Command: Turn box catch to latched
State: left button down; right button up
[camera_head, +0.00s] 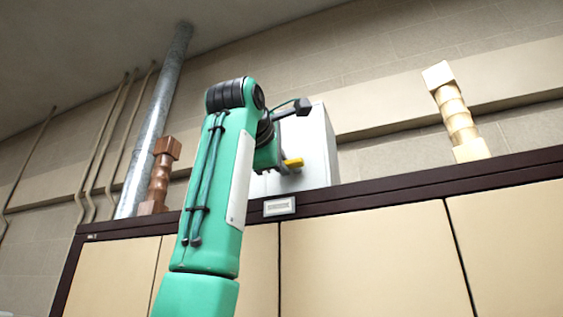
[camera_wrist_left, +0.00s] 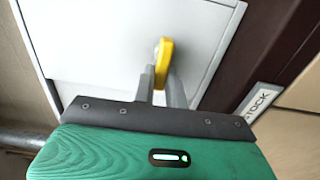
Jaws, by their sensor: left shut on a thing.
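The box (camera_head: 318,150) is a pale grey cabinet on top of the wooden cupboard, partly hidden behind my left arm. Its catch (camera_head: 293,163) is a yellow handle on the box front. In the left wrist view the yellow catch (camera_wrist_left: 165,58) stands out from the white box door (camera_wrist_left: 115,45). My left gripper (camera_wrist_left: 162,80) is shut on the catch, with one finger on each side of it. In the head view my left gripper (camera_head: 284,168) is mostly hidden by my own arm. My right gripper is not in view.
A dark-edged cupboard (camera_head: 360,240) with cream doors stands below the box. A small label plate (camera_head: 279,206) is on its top edge. A brown ornament (camera_head: 160,176) stands to the left and a pale one (camera_head: 456,115) to the right. A metal pipe (camera_head: 155,120) rises at left.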

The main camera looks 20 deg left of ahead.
pick_arm(q)
jog(key=c, duration=1.5)
grip_release()
jog(key=shift+f, duration=0.1)
jog(key=shift+c, duration=0.2)
jog(key=shift+o, duration=0.5)
jog(key=shift+a, duration=0.1)
jog(key=shift+s, duration=0.1)
jog(key=shift+s, duration=0.25)
jog(key=s+b, duration=0.5)
jog(key=s, duration=0.8)
jog(key=shift+a+b, duration=0.2)
jog(key=shift+b, duration=0.1)
